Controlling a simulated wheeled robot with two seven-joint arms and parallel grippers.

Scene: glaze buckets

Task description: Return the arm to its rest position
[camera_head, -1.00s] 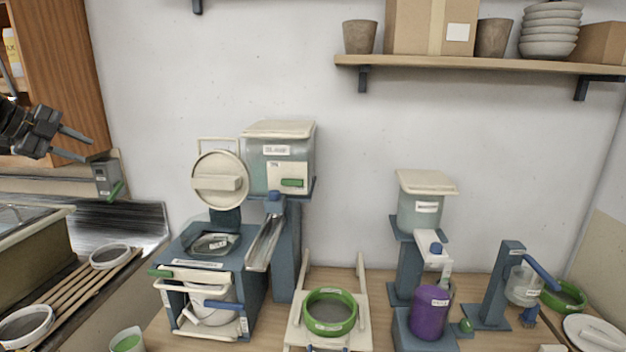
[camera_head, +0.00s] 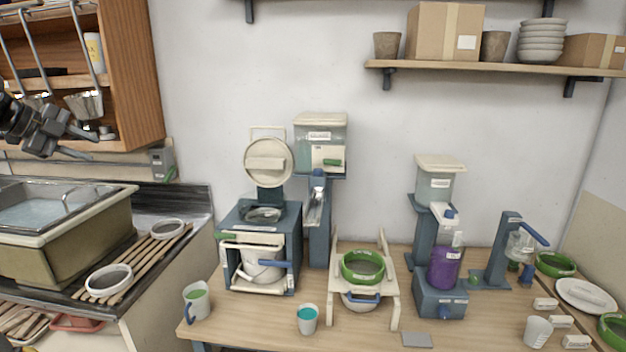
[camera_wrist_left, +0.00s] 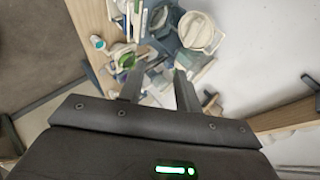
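My left gripper (camera_head: 82,132) is raised at the left edge of the head view, in front of the wooden cabinet and above the sink. Its two fingers are apart with nothing between them. In the left wrist view the fingers of the left gripper (camera_wrist_left: 158,88) also stand apart and empty, with the bench and its equipment well beyond them. My right gripper is in neither view.
A sink (camera_head: 60,215) and a slatted rack (camera_head: 135,262) lie below the left gripper. The wooden cabinet (camera_head: 135,80) is close behind it. A blue machine (camera_head: 285,225) and a purple container (camera_head: 443,268) stand on the bench. A shelf (camera_head: 490,69) hangs at upper right.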

